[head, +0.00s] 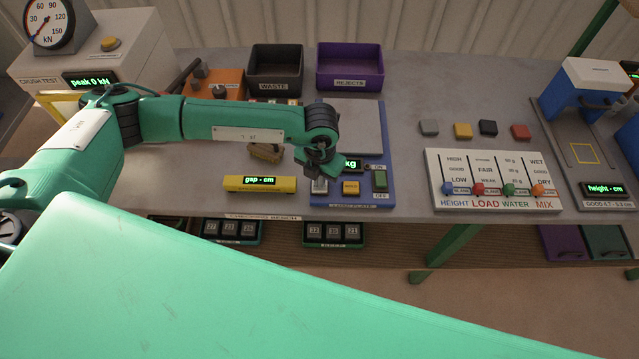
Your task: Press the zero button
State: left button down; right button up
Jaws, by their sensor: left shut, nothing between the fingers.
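The blue scale (388,150) stands on the bench with a grey plate and a green-lit display (351,164) reading kg, partly hidden by my left gripper. On its front strip is a yellow button (351,187) with lettering too small to read. My left gripper (319,176) is shut and empty, pointing down over the left end of that strip, left of the yellow button. A small grey piece shows just below it; I cannot tell contact. My right gripper is not in view.
A yellow gap gauge (260,184) lies left of the scale. Black waste (275,68) and purple rejects (349,68) bins stand behind. A white slider panel (493,181) and several small blocks are to the right. Bench between scale and panel is clear.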

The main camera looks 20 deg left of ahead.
pick_arm(q)
jog(key=shift+f+b, duration=0.5)
jog(key=shift+f, duration=0.05)
jog(key=shift+r+p, duration=1.45)
jog(key=shift+r, duration=1.45)
